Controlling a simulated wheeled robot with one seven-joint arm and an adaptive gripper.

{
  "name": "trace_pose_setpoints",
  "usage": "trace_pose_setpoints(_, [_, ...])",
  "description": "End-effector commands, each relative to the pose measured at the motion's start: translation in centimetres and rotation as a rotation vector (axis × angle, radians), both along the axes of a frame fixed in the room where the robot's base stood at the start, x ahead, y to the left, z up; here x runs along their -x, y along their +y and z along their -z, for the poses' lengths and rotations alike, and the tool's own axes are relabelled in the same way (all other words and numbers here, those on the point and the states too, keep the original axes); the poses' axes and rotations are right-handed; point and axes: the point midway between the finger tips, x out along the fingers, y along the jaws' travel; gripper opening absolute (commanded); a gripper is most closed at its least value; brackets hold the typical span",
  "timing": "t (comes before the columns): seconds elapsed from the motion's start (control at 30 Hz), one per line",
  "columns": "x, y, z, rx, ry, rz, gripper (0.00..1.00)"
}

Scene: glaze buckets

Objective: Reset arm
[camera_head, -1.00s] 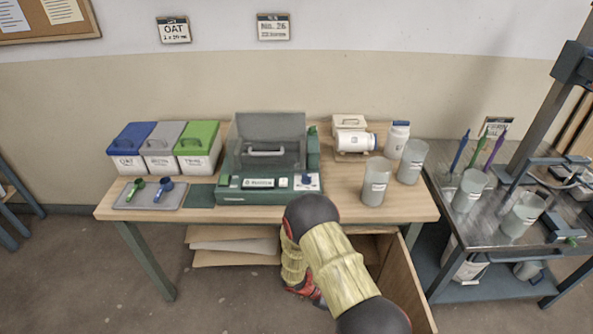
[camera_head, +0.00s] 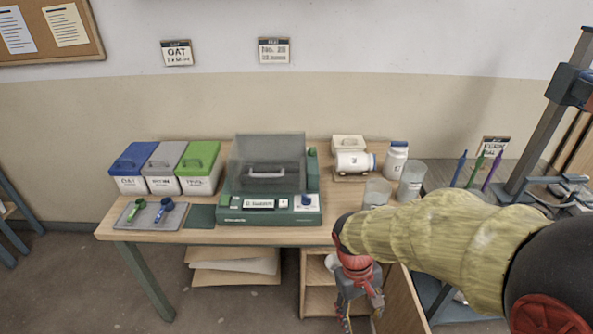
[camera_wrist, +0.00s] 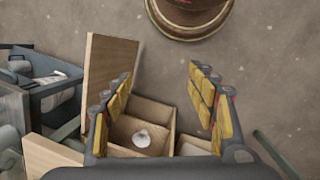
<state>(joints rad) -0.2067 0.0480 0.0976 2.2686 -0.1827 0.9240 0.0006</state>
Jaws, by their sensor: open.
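My gripper (camera_wrist: 160,78) is open and empty in the wrist view, its yellow-padded fingers spread over the floor and an open cabinet. In the head view, my gripper (camera_head: 358,312) hangs pointing down in front of the table, near the open cabinet. My arm crosses the right side of that view and hides part of the table and the metal cart.
The wooden table (camera_head: 205,236) bears a green machine (camera_head: 268,215), lidded bins (camera_head: 165,180) and clear beakers (camera_head: 411,182). Its cabinet door (camera_wrist: 103,70) stands open. A white object (camera_wrist: 142,138) lies inside the cabinet. The metal cart is at right.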

Motion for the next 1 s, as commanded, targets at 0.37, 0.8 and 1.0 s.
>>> trace_pose_setpoints(0.37, [4.2,0.0,-9.5,-0.169,-0.276,0.181,0.57])
trace_pose_setpoints(0.8, [7.2,-2.4,-19.4,-0.236,-0.618,0.264,0.57])
trace_pose_setpoints(1.0, [7.6,-3.1,-21.1,-0.236,-0.671,0.284,0.57])
